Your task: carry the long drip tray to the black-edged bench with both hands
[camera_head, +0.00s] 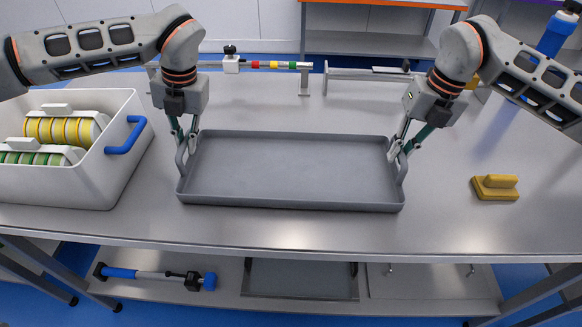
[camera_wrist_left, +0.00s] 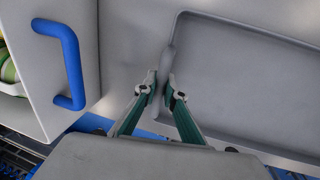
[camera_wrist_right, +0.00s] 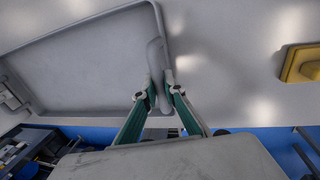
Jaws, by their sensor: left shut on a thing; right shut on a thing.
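The long grey drip tray (camera_head: 290,170) is a shallow, empty rectangle at the middle of the steel table, with a loop handle at each short end. It also shows in the left wrist view (camera_wrist_left: 240,75) and the right wrist view (camera_wrist_right: 85,65). My left gripper (camera_head: 187,147) is shut on the tray's left handle (camera_wrist_left: 168,60). My right gripper (camera_head: 397,152) is shut on the tray's right handle (camera_wrist_right: 156,60). The tray looks level; I cannot tell whether it touches the table. I cannot make out a black-edged bench.
A white tub (camera_head: 85,170) with a blue handle (camera_head: 126,136) and yellow and green discs stands close left of the tray. A yellow block (camera_head: 495,187) lies to the right. A rail with coloured bands (camera_head: 270,65) is behind. An orange-edged bench (camera_head: 370,40) stands beyond.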

